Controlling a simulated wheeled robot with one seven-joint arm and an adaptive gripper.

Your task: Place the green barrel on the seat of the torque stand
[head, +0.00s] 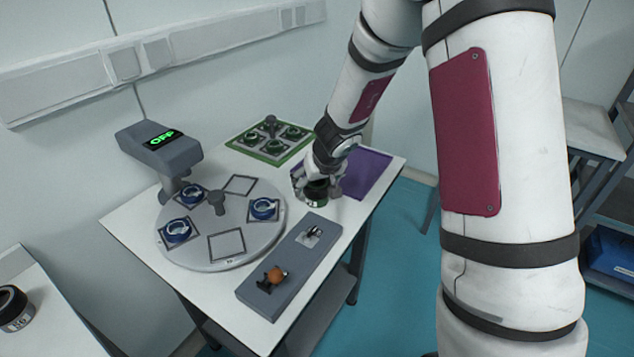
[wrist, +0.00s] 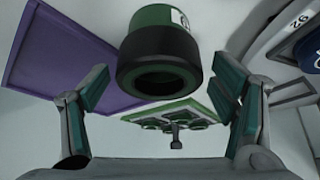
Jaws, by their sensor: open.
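The green barrel (head: 317,199) has a black end ring and a white label. It is at my gripper, over the white table beside the purple mat. In the wrist view the barrel (wrist: 163,50) shows large beyond and between the two fingers. My gripper (head: 318,186) is open around or just above it; the wrist view shows clear gaps on both sides of the barrel from the fingers (wrist: 158,90). The torque stand is not marked; the grey block (head: 262,287) with a small dark fixture and an orange knob may be it, but I cannot tell.
A grey turntable (head: 215,262) carries several square outlines, some with blue ring parts (head: 178,230). A grey display unit (head: 165,150) overhangs it. A green tray (head: 283,156) with several barrels stands behind. A purple mat (head: 370,172) lies right of my gripper.

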